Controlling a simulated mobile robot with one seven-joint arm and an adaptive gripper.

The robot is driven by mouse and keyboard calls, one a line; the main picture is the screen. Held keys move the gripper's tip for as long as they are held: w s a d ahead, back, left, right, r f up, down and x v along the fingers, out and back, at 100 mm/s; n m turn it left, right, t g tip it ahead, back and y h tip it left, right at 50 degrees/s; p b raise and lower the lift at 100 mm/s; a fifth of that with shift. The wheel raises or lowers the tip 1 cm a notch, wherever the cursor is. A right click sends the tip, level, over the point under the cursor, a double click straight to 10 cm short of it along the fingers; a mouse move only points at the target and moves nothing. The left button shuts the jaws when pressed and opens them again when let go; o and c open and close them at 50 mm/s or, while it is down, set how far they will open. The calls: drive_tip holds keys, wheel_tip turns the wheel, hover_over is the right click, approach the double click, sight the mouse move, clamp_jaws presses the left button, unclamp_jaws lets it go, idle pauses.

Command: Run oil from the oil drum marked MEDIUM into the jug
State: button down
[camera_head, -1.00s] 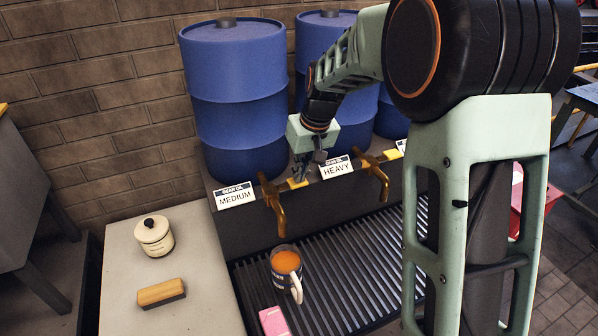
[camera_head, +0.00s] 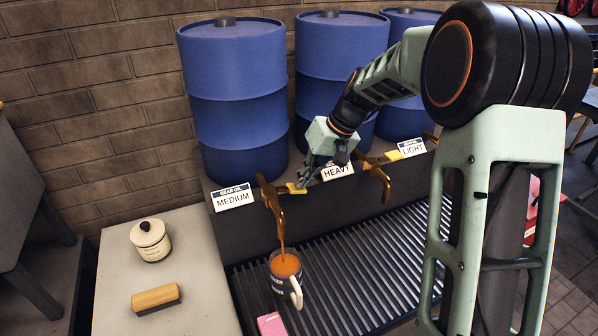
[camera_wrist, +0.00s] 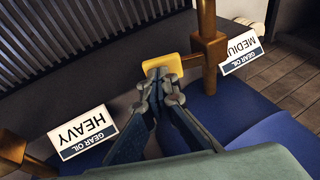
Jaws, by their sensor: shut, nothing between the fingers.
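The MEDIUM drum (camera_head: 235,100) is blue and stands at the left of the row, behind its white label (camera_head: 233,197). Its brass tap (camera_head: 271,200) has a yellow handle (camera_head: 296,189) pointing right. A thin orange oil stream (camera_head: 282,245) falls from the spout into the jug (camera_head: 284,283). The jug stands upright on the grille, its handle at the right, with orange oil inside. My gripper (camera_head: 303,183) is shut and empty, its fingertips at the yellow handle. In the wrist view the fingertips (camera_wrist: 162,76) overlap the handle (camera_wrist: 162,67) and seem to touch it.
The HEAVY tap (camera_head: 376,178) stands close right of my gripper. The HEAVY drum (camera_head: 330,80) and LIGHT drum (camera_head: 405,112) stand behind. A pink item (camera_head: 271,325) lies in front of the jug. A lidded pot (camera_head: 151,241) and brush (camera_head: 157,298) are on the left bench.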

idle(0.4)
drive_tip(key=shift+r+p, duration=0.5)
drive_tip(key=shift+r, duration=0.35)
drive_tip(key=shift+r, duration=0.3)
wheel_tip(320, 180, up, 4)
drive_tip(key=p, duration=0.3)
drive_tip(key=shift+d+r, duration=0.1)
drive_tip(key=shift+r, duration=0.1)
drive_tip(key=s+a+b+v, duration=0.1)
drive_tip(key=v, duration=0.7)
drive_tip(key=shift+r, duration=0.6)
drive_tip(key=shift+a, duration=0.1)
